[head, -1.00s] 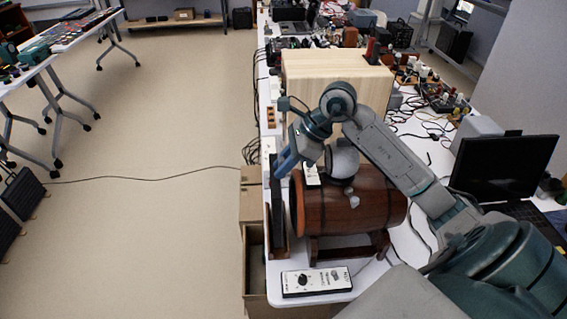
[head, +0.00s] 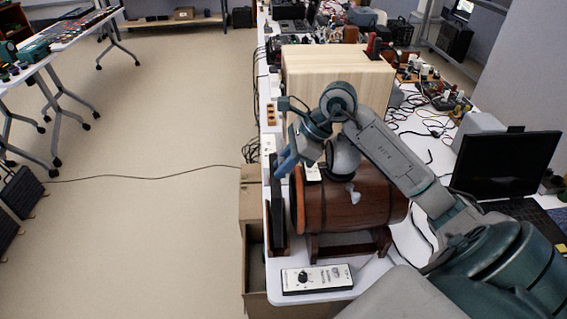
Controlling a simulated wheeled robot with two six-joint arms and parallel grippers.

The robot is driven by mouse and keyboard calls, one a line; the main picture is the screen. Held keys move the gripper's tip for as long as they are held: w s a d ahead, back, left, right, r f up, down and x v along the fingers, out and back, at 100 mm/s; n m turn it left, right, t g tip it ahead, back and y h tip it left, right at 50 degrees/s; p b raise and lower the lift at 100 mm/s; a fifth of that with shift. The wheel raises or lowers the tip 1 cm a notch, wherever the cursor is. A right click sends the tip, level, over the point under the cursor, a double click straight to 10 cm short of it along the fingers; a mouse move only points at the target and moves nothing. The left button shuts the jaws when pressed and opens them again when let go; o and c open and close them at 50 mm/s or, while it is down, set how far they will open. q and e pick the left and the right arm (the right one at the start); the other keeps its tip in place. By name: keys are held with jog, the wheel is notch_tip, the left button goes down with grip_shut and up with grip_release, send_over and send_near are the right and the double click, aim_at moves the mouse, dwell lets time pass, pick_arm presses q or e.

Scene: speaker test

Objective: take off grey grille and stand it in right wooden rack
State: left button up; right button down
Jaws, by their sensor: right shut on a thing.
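My right gripper (head: 282,168) reaches down beside the left end of the brown wooden barrel-shaped speaker (head: 350,205), which lies on a dark wooden stand (head: 348,247). The gripper is shut on a thin dark grey upright panel, which looks like the grille (head: 276,200). The panel shows nearly edge-on, close to the table's left edge and left of the barrel's end. A narrow brown wooden piece (head: 283,246) shows at its foot; I cannot tell if it is the right rack or if the panel rests in it. My left gripper is not in view.
A white control box (head: 317,279) with a knob lies at the table's front. A large pale wooden box (head: 335,85) stands behind the barrel. Cardboard boxes (head: 251,207) stand on the floor left of the table.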

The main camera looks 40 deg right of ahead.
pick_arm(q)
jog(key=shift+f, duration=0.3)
pick_arm(e)
jog(key=shift+f, duration=0.2)
dwell(0.3)
pick_arm(q)
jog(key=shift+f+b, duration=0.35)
jog(key=shift+b, duration=0.25)
pick_arm(e)
jog(key=shift+s, duration=0.1)
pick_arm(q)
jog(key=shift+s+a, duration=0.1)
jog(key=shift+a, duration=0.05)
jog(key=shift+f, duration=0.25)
pick_arm(e)
jog(key=shift+f, duration=0.2)
jog(key=c, duration=1.2)
grip_release()
